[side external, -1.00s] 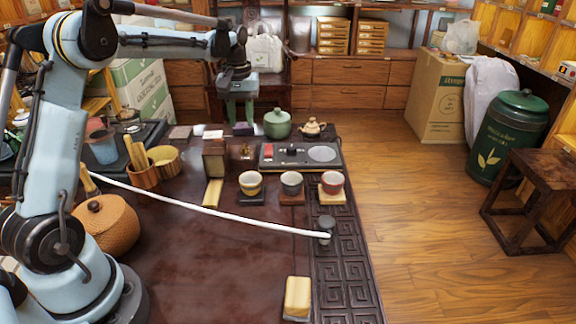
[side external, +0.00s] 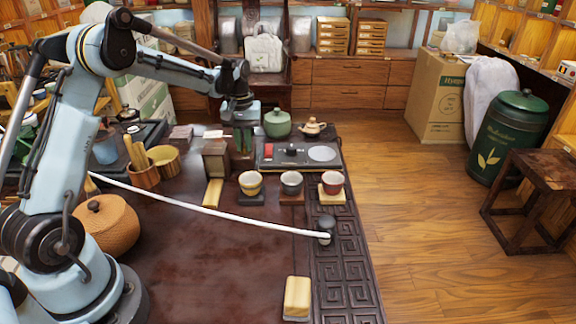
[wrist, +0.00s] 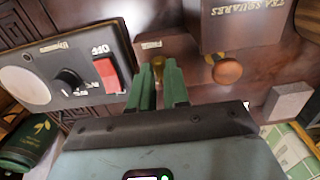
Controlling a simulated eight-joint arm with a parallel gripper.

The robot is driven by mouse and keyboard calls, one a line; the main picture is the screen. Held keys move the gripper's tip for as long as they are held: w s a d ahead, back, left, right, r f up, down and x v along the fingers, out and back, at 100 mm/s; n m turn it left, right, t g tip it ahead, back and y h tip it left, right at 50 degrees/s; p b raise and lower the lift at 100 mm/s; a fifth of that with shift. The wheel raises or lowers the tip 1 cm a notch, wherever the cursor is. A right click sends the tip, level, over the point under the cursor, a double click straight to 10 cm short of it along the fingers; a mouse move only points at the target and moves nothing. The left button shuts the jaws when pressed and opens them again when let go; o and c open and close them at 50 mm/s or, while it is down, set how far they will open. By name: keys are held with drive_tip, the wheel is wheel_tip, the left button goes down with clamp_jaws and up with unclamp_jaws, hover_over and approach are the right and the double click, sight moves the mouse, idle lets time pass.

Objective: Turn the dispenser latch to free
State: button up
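The dispenser, a dark wooden box marked TEA SQUARES (wrist: 245,25), shows at the top of the wrist view. It also stands at the back of the table in the side view (side external: 215,162). Beside it is a smaller brown block (wrist: 172,44) with partly legible lettering. A brass latch piece (wrist: 159,62) is on that block's near side. My gripper (wrist: 160,78) points at the latch, its green fingers a narrow gap apart. The brass shows at the gap between the fingertips; I cannot tell whether they touch it. In the side view, my gripper (side external: 244,146) is low beside the dispenser.
A control panel (wrist: 80,58) with a red switch (wrist: 107,74) and black knob lies close left of my fingers in the wrist view. A round wooden knob (wrist: 227,72) is to their right. Several cups, a green pot (side external: 277,124) and a teapot (side external: 313,127) stand nearby.

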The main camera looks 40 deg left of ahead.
clamp_jaws()
drive_tip(key=shift+m, duration=0.4)
drive_tip(key=m, duration=0.3)
drive_tip(key=shift+m, duration=0.3)
drive_tip(key=m, duration=0.3)
drive_tip(key=shift+m, duration=0.3)
drive_tip(key=m, duration=0.4)
drive_tip(key=shift+m, duration=0.3)
drive_tip(key=m, duration=0.4)
drive_tip(key=shift+m, duration=0.3)
drive_tip(key=shift+o, duration=2.2)
unclamp_jaws()
